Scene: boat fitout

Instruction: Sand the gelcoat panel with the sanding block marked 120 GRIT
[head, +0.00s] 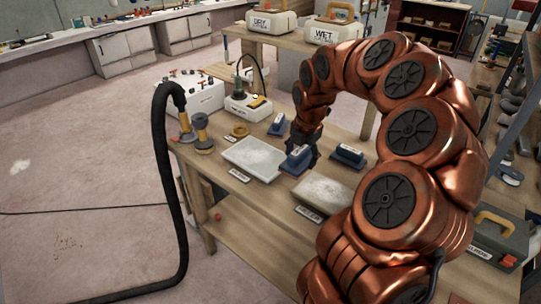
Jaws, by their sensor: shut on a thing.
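My gripper (305,153) is shut on a blue sanding block (295,159) with a white label; its print is too small to read. The held block is beside the right edge of a pale, speckled panel (253,157); I cannot tell whether it touches anything below. A second pale panel (322,193) lies nearer, partly hidden by my arm. Each panel has a small label in front, not clearly readable. Two other blue blocks stand on the bench: one behind (278,125) and one to the right (347,157).
Tools with yellow pads (202,138) stand at the bench's left end by a black hose (170,200). White cases (192,95) are behind. DRY (270,24) and WET (331,31) boxes sit on a back table. A grey case (492,240) is at right. Floor at left is mostly open.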

